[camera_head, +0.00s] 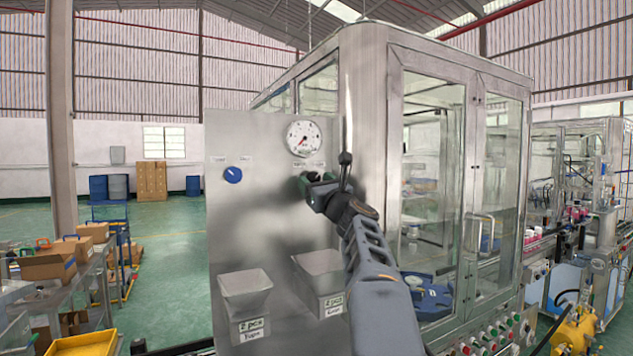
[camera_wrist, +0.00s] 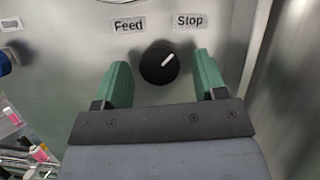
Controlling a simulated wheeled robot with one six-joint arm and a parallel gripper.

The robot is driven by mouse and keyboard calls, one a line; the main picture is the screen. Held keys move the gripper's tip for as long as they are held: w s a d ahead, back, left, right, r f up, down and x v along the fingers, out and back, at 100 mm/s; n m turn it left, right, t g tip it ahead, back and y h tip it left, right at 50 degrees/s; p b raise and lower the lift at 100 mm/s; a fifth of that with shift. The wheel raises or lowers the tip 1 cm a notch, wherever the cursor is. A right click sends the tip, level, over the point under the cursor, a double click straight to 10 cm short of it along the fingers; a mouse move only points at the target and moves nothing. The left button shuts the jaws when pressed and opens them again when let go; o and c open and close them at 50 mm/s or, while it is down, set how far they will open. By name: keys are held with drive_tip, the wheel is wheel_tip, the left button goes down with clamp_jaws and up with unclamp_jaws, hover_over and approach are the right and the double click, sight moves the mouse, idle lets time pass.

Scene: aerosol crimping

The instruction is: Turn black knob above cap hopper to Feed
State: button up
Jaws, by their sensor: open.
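The black knob (camera_wrist: 159,63) is on the steel panel in the wrist view. Its white pointer line slants up and to the right, toward the "Stop" label (camera_wrist: 189,20). The "Feed" label (camera_wrist: 129,26) is up and to its left. My gripper (camera_wrist: 161,72) is open, its green fingers on the left and right of the knob with visible gaps on both sides. In the head view my gripper (camera_head: 316,190) is at the panel below the gauge and mostly hides the knob. The right hopper (camera_head: 320,272) is below; its small label is hard to read.
A pressure gauge (camera_head: 304,138) is above my gripper. A blue knob (camera_head: 233,175) is to the left on the same panel (camera_head: 250,225). A second hopper (camera_head: 246,290) is at lower left. The glass-doored machine cabinet (camera_head: 430,160) stands close on the right.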

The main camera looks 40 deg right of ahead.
drive_tip(key=c, duration=0.9)
drive_tip(key=shift+n, duration=0.4)
drive_tip(key=n+y, duration=0.2)
drive_tip(key=n, duration=0.1)
drive_tip(key=n+g+y+p, duration=0.1)
drive_tip(key=n, duration=0.3)
drive_tip(key=n+g+y, duration=0.1)
drive_tip(key=n+y, duration=0.1)
drive_tip(key=n, duration=0.2)
drive_tip(key=shift+d+r+y, duration=0.2)
drive_tip(key=shift+d+y, duration=0.1)
drive_tip(key=shift+d, duration=0.05)
drive_tip(key=n+g+p, duration=0.1)
drive_tip(key=n, duration=0.1)
drive_tip(key=n+y+p, duration=0.1)
drive_tip(key=n, duration=0.2)
drive_tip(key=shift+r+g+p, duration=0.2)
drive_tip(key=shift+g+p, duration=0.1)
drive_tip(key=shift+g, duration=0.1)
drive_tip(key=shift+n+g+p, duration=0.8)
drive_tip(key=shift+n+p, duration=0.25)
drive_tip(key=shift+n, duration=1.35)
